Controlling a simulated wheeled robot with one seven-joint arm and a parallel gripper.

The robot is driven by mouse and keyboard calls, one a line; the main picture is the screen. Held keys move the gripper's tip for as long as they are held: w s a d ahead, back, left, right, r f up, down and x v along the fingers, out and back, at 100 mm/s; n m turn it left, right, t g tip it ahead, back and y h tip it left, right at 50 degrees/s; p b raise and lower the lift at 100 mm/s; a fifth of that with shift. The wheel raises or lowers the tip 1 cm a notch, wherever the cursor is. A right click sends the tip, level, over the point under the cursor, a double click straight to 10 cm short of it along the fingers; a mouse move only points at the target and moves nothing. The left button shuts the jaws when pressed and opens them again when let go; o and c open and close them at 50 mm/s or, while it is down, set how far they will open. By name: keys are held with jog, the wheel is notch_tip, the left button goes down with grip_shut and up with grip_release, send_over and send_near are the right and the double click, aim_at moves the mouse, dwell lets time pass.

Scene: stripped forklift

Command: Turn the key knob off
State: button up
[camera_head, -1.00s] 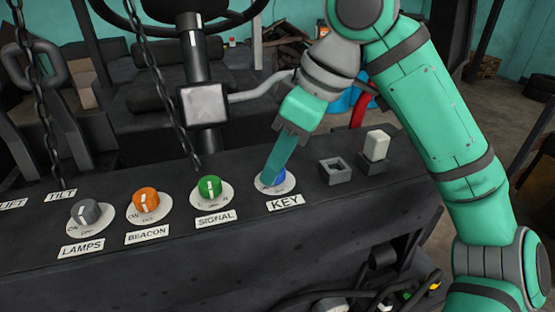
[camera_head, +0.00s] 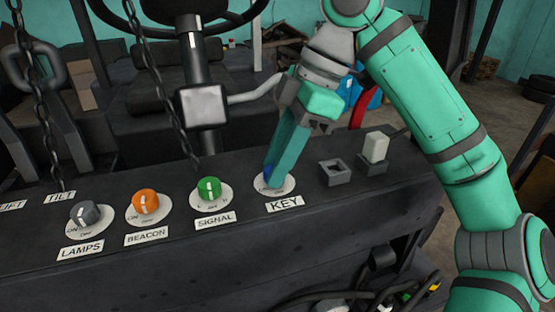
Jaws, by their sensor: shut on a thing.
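The blue key knob (camera_head: 267,172) sits on a round white dial plate (camera_head: 284,187) on the black panel, above the KEY label (camera_head: 285,203). My gripper (camera_head: 275,178) reaches down to it from above, its two teal fingers shut on the knob. The fingers cover most of the knob and part of the plate's markings. Only a bit of blue shows at the fingers' left side. The knob's pointer and the marking it points to cannot be made out.
To the left on the panel are the green SIGNAL knob (camera_head: 209,188), orange BEACON knob (camera_head: 146,201) and grey LAMPS knob (camera_head: 84,214). Right of the key are an empty square socket (camera_head: 334,172) and a white-capped switch (camera_head: 375,147).

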dwell(0.3)
jog(key=o, duration=1)
jog(key=shift+o, duration=0.2)
jog(key=v, duration=1)
jog(key=shift+r, duration=0.4)
